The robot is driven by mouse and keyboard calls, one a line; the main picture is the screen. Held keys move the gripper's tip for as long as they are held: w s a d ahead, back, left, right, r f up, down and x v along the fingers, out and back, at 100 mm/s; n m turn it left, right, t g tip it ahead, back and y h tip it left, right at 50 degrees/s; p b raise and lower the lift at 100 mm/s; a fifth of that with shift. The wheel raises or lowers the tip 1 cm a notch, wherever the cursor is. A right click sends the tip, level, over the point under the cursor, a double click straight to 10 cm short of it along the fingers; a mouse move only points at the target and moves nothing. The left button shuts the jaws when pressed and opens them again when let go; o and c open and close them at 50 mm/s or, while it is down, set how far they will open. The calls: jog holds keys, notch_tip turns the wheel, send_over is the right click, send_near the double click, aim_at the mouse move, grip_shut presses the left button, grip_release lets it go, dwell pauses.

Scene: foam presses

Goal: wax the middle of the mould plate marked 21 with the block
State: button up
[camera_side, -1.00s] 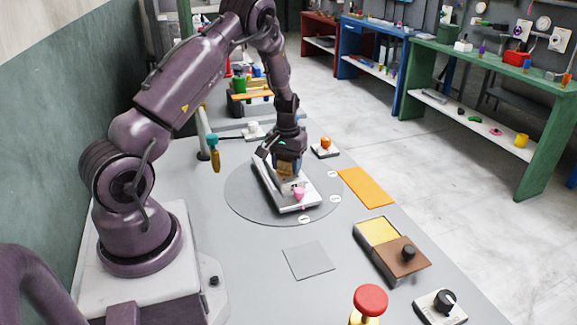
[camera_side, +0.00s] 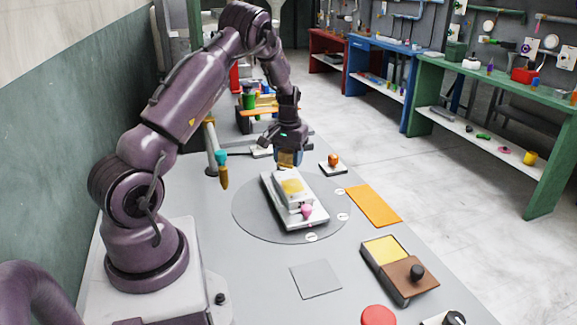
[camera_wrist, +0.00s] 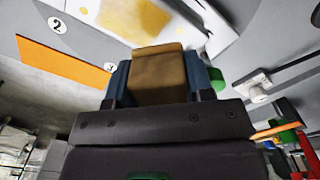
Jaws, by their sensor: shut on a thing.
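The mould plate (camera_side: 318,219) is a pale raised plate on a grey round disc (camera_side: 250,222), with a pink knob (camera_side: 306,210) at its near end. A yellow patch (camera_side: 292,186) covers the middle of its top; it also shows in the wrist view (camera_wrist: 135,18), with uneven edges. I cannot read a 21 on the plate. My gripper (camera_side: 289,152) is shut on a tan-brown block (camera_wrist: 158,78). In the side view the block (camera_side: 286,159) is above the far end of the plate, apparently clear of the patch.
A tin of yellow wax (camera_side: 383,250) with a brown lid (camera_side: 405,278) stands front right. An orange strip (camera_side: 374,205) and a grey square (camera_side: 315,279) lie flat. An orange-knobbed switch (camera_side: 333,164) stands behind the disc. A blue-and-orange tool (camera_side: 223,172) hangs at left.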

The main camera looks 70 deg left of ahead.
aim_at(289, 150)
jog(key=shift+r, duration=1.8)
jog(key=shift+d, duration=0.1)
